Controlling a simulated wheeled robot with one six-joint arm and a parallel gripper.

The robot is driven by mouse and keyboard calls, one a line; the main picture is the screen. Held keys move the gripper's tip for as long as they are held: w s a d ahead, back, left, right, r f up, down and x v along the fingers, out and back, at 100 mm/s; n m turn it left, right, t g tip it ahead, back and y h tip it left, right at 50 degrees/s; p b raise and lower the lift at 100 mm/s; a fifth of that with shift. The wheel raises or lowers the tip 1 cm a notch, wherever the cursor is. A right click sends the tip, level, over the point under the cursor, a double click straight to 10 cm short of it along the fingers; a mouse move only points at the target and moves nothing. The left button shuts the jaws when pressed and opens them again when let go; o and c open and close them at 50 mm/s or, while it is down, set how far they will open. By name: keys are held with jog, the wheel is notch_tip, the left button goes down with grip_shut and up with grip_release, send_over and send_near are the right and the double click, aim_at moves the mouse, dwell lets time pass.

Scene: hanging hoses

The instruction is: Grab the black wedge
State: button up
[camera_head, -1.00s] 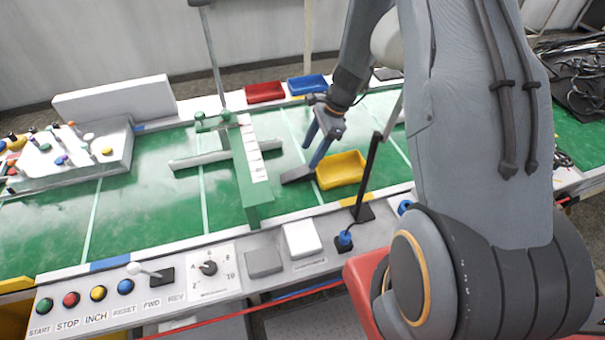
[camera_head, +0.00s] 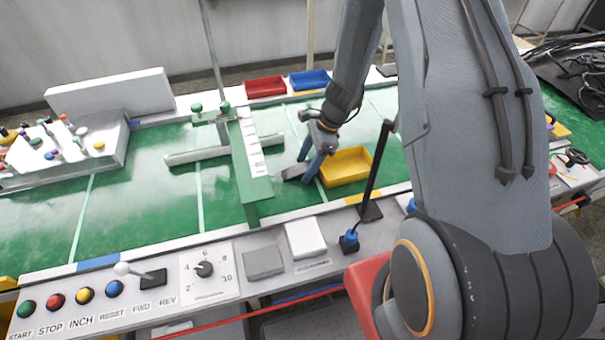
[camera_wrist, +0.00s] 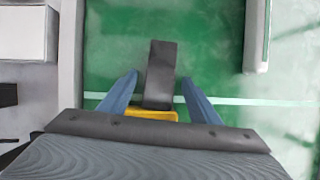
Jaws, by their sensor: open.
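The black wedge (camera_head: 293,172) lies on the green surface just left of the yellow tray (camera_head: 347,167), partly behind my gripper's fingers in the head view. In the wrist view the dark grey wedge (camera_wrist: 160,72) stretches away from me, its near end between the fingertips. My gripper (camera_head: 308,166) points down at the wedge and is open. In the wrist view the blue fingers of my gripper (camera_wrist: 158,88) stand apart on either side of the wedge's near part, with a gap on both sides. Whether they are level with the wedge is hard to tell.
A green beam with a white scale (camera_head: 250,160) stands left of the wedge. A black post (camera_head: 377,170) rises right of the tray. Red (camera_head: 266,87) and blue (camera_head: 310,79) trays sit behind.

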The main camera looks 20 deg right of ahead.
jog(key=c, duration=1.2)
jog(key=shift+r, duration=0.1)
